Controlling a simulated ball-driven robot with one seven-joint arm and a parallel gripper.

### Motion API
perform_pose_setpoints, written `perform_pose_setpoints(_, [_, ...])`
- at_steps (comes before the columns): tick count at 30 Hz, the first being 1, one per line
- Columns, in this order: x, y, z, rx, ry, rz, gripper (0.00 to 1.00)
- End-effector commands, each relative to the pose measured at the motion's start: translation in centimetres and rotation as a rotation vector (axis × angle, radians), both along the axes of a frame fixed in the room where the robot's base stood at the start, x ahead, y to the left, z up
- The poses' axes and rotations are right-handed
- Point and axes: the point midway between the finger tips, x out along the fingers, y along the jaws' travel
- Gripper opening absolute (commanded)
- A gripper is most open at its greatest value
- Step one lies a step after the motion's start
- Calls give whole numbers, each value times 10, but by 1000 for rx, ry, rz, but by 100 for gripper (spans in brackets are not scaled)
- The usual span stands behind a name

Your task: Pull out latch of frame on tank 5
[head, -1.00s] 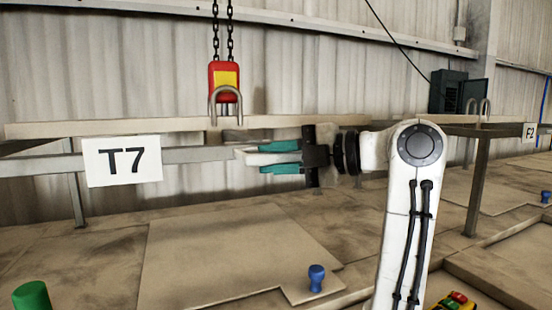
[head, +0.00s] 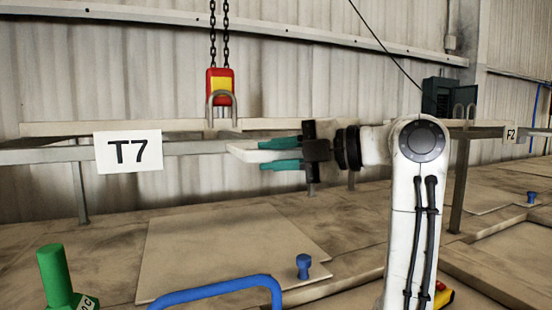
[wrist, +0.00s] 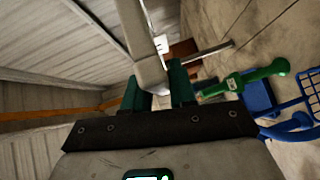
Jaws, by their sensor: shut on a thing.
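My gripper (head: 280,153) is at mid-height in the head view, pointing left, with its teal fingers shut on a pale bar-like piece (head: 248,154). In the wrist view the pale bar (wrist: 148,65) extends away from between the fingers (wrist: 163,88). A green handle with a white label (head: 55,272) stands at the lower left of the head view; a green handle with a label also shows right of the fingers in the wrist view (wrist: 255,78). I cannot tell whether it is the latch. No tank 5 sign is readable.
A T7 sign (head: 128,152) hangs on the rail behind. A red and yellow hoist block (head: 220,82) hangs on chains. A blue tubular handle (head: 215,290) and a blue knob (head: 304,265) are in front. A blue wire basket (wrist: 305,85) is at the wrist view's right.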

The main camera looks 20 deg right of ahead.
Motion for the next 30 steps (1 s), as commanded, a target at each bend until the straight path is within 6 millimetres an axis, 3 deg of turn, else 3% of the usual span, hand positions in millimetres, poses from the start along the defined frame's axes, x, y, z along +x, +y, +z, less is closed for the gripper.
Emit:
perform_pose_setpoints(1, [1, -1, -2, 0, 6, -2, 0])
perform_pose_setpoints(2, [1, -1, -2, 0, 6, -2, 28])
perform_pose_setpoints(7, [1, -1, -2, 0, 4, -1, 45])
perform_pose_setpoints(17, [-3, -4, -1, 0, 1, -2, 46])
perform_pose_setpoints(30, [-55, -58, 8, -2, 1, -5, 46])
